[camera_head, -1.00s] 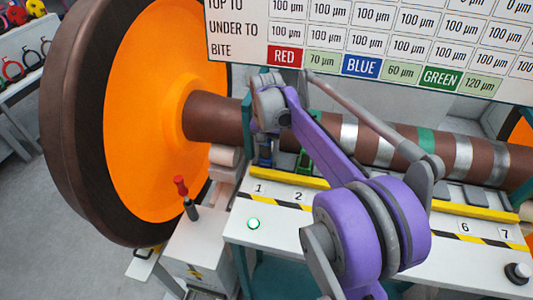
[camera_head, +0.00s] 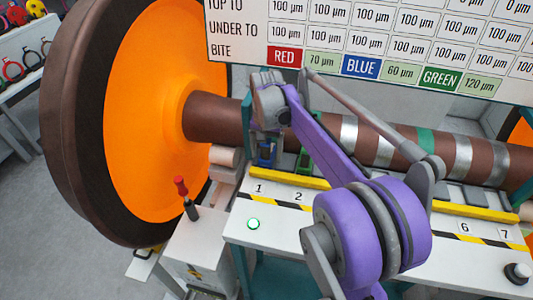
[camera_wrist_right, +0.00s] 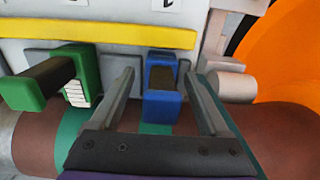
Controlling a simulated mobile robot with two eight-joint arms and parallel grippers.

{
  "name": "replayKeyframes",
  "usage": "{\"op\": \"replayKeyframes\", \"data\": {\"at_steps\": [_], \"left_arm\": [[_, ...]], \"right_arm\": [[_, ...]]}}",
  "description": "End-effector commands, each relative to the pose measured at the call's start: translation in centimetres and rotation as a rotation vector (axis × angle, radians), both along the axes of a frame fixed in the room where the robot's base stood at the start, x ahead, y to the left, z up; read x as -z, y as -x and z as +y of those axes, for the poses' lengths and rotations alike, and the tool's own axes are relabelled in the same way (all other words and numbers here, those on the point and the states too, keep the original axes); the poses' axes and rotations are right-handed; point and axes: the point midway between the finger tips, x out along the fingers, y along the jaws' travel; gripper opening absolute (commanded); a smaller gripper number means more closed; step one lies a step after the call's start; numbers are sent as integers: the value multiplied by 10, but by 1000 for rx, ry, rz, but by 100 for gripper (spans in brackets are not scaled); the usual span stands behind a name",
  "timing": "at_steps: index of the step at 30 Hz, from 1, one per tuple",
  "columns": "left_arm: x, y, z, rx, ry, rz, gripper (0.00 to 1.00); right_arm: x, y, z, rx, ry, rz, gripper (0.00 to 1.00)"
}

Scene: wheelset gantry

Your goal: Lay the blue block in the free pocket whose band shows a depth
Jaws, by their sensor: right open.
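The blue block (camera_wrist_right: 162,92) is upright between the two fingers of my right gripper (camera_wrist_right: 163,100) in the right wrist view, with a gap on each side. In the head view the blue block (camera_head: 265,153) shows partly below my right gripper (camera_head: 268,130), near label 1. The fingertips are largely hidden there. A green block (camera_wrist_right: 50,78) stands left of the gripper in the wrist view; it shows partly behind my arm in the head view (camera_head: 304,160). Grey pocket pads (camera_head: 475,195) line the rail. My left gripper is out of view.
The brown axle (camera_head: 215,117) carries silver bands (camera_head: 348,135) and a green band (camera_head: 425,141). A large orange wheel (camera_head: 150,110) stands at left. A yellow rail (camera_head: 290,180) edges the numbered bench. A chart board (camera_head: 370,45) hangs above. My arm hides the middle labels.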

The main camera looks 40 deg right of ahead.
Motion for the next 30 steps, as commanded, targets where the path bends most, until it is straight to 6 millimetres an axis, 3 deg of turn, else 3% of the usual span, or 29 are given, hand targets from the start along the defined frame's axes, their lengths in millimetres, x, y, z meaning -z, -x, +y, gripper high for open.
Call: {"op": "replayKeyframes", "data": {"at_steps": [9, 15, 21, 30], "left_arm": [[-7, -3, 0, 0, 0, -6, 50], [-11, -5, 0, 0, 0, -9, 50], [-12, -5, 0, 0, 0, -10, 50], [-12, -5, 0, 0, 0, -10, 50]], "right_arm": [[-67, 0, 0, 1, 1, -1, 79], [-100, 0, 0, 1, 1, -1, 79], [-113, 0, 0, 1, 0, 0, 79], [-113, 0, 0, 0, 0, 0, 79]]}}
